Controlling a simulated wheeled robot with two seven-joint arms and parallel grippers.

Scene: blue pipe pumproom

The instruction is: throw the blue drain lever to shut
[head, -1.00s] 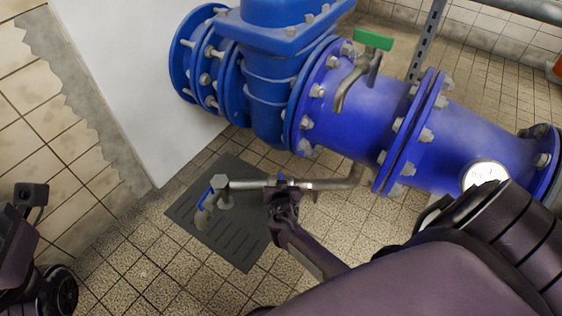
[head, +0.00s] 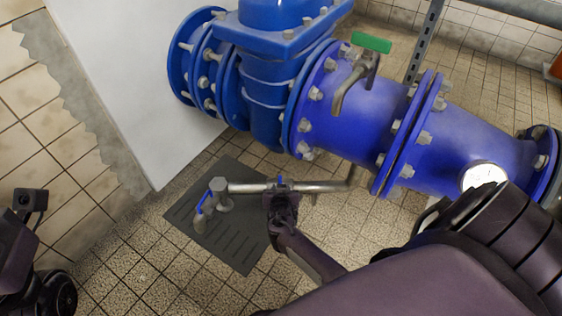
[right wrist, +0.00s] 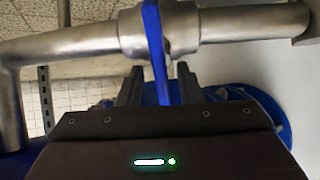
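The blue drain lever (right wrist: 155,50) is a flat blue handle on a thin steel pipe, in the middle of the right wrist view. In the head view only a small blue bit of it (head: 280,180) shows above my right gripper. The steel drain pipe (head: 247,187) runs across from under the large blue pipe. My right gripper (right wrist: 161,88) is at the lever, with one finger on each side of it. Narrow gaps seem to show between fingers and lever, so it looks open around it. My left gripper's fingers are not in view; only dark parts of my left arm show.
A second blue handle (head: 204,202) sits at the drain pipe's left end, over a dark floor grate (head: 235,247). The large blue flanged pipe (head: 345,110) lies behind, with a green-handled tap (head: 371,44) and a gauge (head: 482,177). A white wall panel (head: 130,90) stands at left.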

